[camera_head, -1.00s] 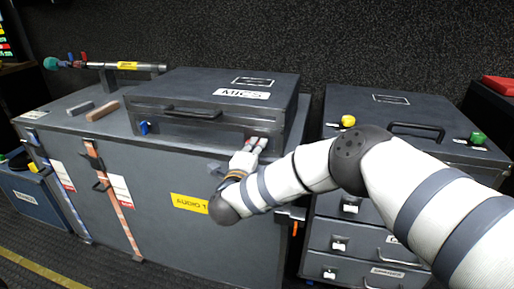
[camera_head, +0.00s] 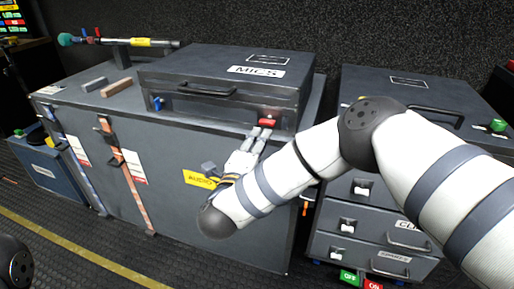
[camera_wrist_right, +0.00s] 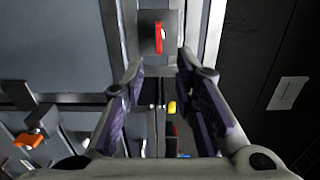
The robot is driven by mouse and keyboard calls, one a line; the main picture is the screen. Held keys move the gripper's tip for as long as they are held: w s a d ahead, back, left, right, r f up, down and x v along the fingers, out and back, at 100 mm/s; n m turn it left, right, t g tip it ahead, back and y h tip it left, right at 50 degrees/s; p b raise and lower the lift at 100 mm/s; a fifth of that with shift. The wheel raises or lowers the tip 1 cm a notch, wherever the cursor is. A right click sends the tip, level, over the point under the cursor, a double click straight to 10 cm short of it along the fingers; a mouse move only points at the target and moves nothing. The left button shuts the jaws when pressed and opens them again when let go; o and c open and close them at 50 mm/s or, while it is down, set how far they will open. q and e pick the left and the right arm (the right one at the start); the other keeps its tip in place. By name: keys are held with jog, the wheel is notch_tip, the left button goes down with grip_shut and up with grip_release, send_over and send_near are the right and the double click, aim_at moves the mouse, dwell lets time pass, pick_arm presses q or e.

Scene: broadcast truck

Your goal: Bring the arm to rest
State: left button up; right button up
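My right gripper (camera_head: 263,133) is at the front right of the black MICS case (camera_head: 215,59), just below a red latch (camera_head: 268,122). In the right wrist view my right gripper (camera_wrist_right: 160,66) has its two fingers apart with nothing between them. The red latch (camera_wrist_right: 158,36) shows upright beyond the fingertips, apart from them. My right arm reaches in from the right, its elbow bent in front of the right cabinet. My left gripper is not in view.
The MICS case sits on a large grey trunk (camera_head: 165,150) with straps and a yellow label. A drawer cabinet (camera_head: 440,90) with a green knob (camera_head: 497,126) stands at right. A blue box (camera_head: 45,165) is at left.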

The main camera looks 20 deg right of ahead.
jog(key=shift+v, duration=1.55)
